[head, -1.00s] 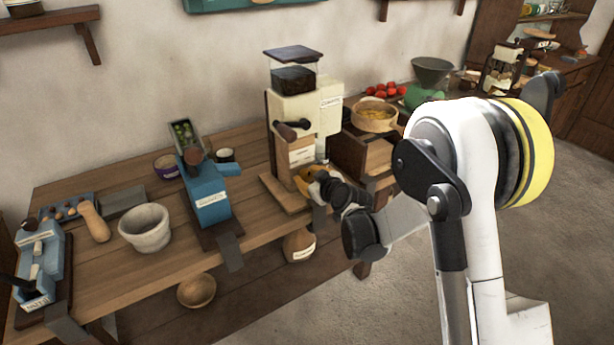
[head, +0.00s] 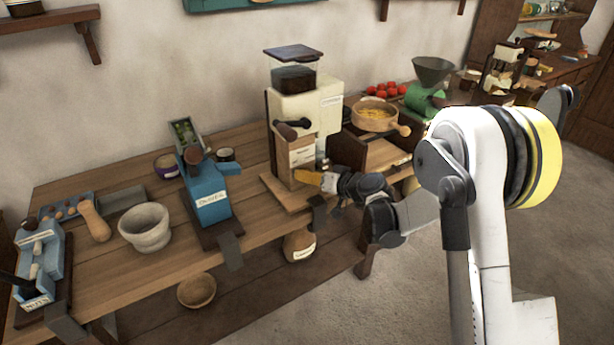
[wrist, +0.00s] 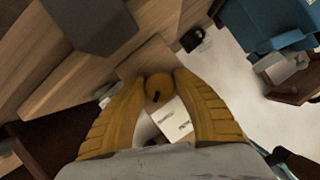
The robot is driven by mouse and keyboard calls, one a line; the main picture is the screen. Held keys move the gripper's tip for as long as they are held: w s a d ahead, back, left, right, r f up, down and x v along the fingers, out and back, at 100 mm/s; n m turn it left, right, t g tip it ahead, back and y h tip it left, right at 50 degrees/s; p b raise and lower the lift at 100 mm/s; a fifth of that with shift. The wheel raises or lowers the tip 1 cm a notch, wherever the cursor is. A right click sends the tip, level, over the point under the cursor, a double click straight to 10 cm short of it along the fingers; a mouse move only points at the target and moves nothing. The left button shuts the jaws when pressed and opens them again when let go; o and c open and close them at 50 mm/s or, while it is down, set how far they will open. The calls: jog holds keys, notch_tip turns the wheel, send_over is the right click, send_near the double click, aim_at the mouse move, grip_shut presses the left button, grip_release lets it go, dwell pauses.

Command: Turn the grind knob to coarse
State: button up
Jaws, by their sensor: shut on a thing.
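The grinder (head: 291,112) is a cream machine with a clear hopper, a wooden front panel and a dark lever, standing on the table. My gripper (head: 305,178) reaches in from the right, low beside its front. In the wrist view my gripper (wrist: 158,90) has its two ribbed yellow fingers closed around a small round tan knob (wrist: 157,81) with a dark mark on its face. The knob is hidden in the head view, and its scale cannot be read. A pale labelled panel (wrist: 176,122) shows just below the knob in the wrist view.
A blue labelled machine (head: 209,195) stands left of the grinder. A stone mortar (head: 146,231) is farther left. A wooden box with a round pan (head: 374,117) stands close on the right. A labelled jar (head: 299,246) sits below the table edge.

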dwell(0.4)
jog(key=o, duration=1.2)
jog(key=shift+c, duration=0.2)
jog(key=v, duration=1.2)
jog(key=shift+f, duration=0.15)
jog(key=shift+d, duration=0.1)
